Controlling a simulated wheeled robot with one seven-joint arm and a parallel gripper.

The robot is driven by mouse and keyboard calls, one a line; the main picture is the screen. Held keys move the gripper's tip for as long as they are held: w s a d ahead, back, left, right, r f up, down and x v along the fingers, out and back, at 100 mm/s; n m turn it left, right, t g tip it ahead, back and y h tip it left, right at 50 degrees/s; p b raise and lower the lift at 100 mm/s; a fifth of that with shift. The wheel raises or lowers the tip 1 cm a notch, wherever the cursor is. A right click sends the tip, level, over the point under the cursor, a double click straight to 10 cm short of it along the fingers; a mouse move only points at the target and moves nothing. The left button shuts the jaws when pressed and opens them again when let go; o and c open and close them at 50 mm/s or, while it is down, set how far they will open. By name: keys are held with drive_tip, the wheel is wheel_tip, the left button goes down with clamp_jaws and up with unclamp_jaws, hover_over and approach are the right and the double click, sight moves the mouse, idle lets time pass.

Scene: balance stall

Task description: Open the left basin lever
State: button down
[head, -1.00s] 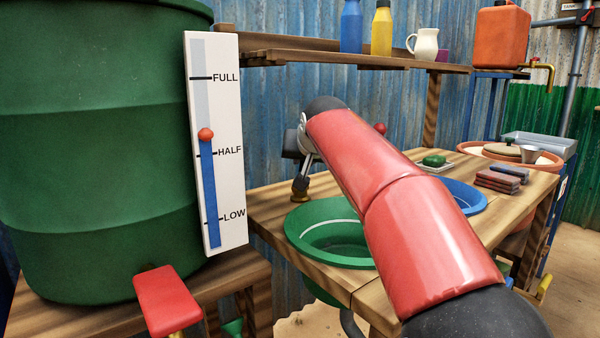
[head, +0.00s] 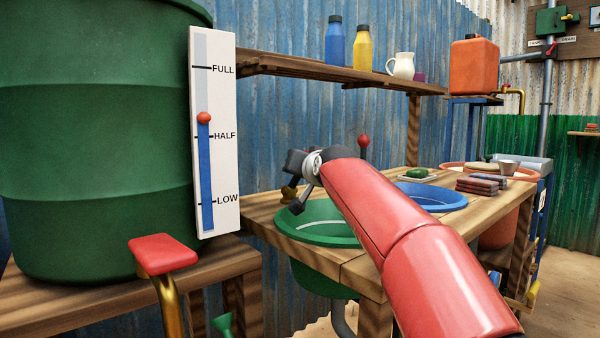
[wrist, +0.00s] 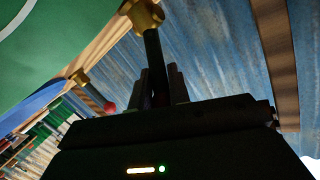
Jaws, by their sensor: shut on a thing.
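The left basin lever has a brass base and a dark stem (wrist: 153,48). In the wrist view the stem runs down from the brass base between my fingers. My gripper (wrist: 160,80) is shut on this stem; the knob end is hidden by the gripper. In the head view my gripper (head: 293,183) is at the back left edge of the green left basin (head: 290,230), partly hidden by my own wrist. The green basin also shows in the wrist view (wrist: 50,45).
The blue right basin (head: 440,197) has its own lever with a red knob (head: 364,141). A green barrel (head: 90,140) with a level gauge (head: 214,135) and red-handled tap (head: 163,253) stands left. A shelf (head: 330,73) with bottles hangs above the wooden counter (head: 380,262).

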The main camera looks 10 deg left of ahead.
drive_tip(key=shift+d+r, duration=0.45)
drive_tip(key=shift+r, duration=0.05)
drive_tip(key=c, duration=1.2)
unclamp_jaws()
drive_tip(key=shift+d, duration=0.1)
drive_tip(key=shift+o, duration=0.2)
drive_tip(key=shift+f, duration=0.15)
drive_tip(key=shift+f, duration=0.1)
drive_tip(key=b+v, duration=0.1)
drive_tip(key=v, duration=0.6)
drive_tip(key=shift+s, duration=0.35)
drive_tip(key=shift+s+d, duration=0.1)
